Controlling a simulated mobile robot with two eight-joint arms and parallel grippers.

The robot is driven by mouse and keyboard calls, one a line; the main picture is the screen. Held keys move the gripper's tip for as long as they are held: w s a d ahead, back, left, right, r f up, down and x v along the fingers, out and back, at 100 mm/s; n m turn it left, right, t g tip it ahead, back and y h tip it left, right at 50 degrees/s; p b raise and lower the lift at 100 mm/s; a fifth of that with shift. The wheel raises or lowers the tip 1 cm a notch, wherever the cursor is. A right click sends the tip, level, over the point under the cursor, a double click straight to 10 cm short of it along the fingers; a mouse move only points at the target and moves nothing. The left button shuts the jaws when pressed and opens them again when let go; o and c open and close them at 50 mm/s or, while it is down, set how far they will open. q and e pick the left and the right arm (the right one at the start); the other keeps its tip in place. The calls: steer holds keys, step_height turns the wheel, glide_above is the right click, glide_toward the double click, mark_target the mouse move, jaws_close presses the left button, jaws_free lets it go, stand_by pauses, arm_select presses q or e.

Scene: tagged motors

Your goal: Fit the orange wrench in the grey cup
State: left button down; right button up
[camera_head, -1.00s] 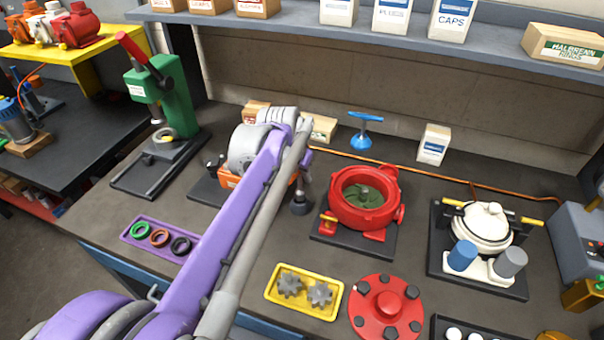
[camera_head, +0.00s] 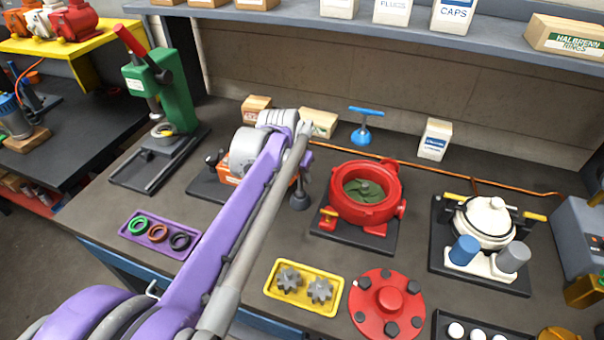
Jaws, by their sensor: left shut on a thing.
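My left arm reaches in from the lower left over the bench. My left gripper (camera_head: 304,164) is at its far end, by the orange-based machine, and is mostly hidden behind my own wrist. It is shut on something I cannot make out. I cannot pick out the orange wrench in this view; my arm may cover it. A grey cup-like cylinder (camera_head: 513,258) stands at the right on the white-lidded unit, beside a blue one (camera_head: 464,250), well away from my left gripper. My right gripper is not in view.
A blue T-handled tool (camera_head: 366,113) stands behind the red housing (camera_head: 393,215). A dark, round-footed thing (camera_head: 300,200) is just below my left gripper. The purple ring tray (camera_head: 142,252), yellow gear tray (camera_head: 272,294) and red flange (camera_head: 388,293) lie nearer. A shelf (camera_head: 420,45) crosses the back.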

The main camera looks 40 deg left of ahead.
arm_select(q)
steer(key=shift+f+b, duration=0.35)
steer(key=shift+f, duration=0.4)
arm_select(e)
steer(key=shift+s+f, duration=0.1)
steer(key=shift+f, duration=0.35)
arm_select(q)
steer(key=c, duration=0.7)
jaws_free()
steer(key=shift+r, duration=0.1)
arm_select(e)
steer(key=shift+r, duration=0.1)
arm_select(q)
steer(key=shift+r+p, duration=2.2)
steer(key=shift+r, duration=0.8)
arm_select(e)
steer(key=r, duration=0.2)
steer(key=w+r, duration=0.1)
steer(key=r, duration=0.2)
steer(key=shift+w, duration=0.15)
arm_select(q)
steer(key=shift+f, duration=0.1)
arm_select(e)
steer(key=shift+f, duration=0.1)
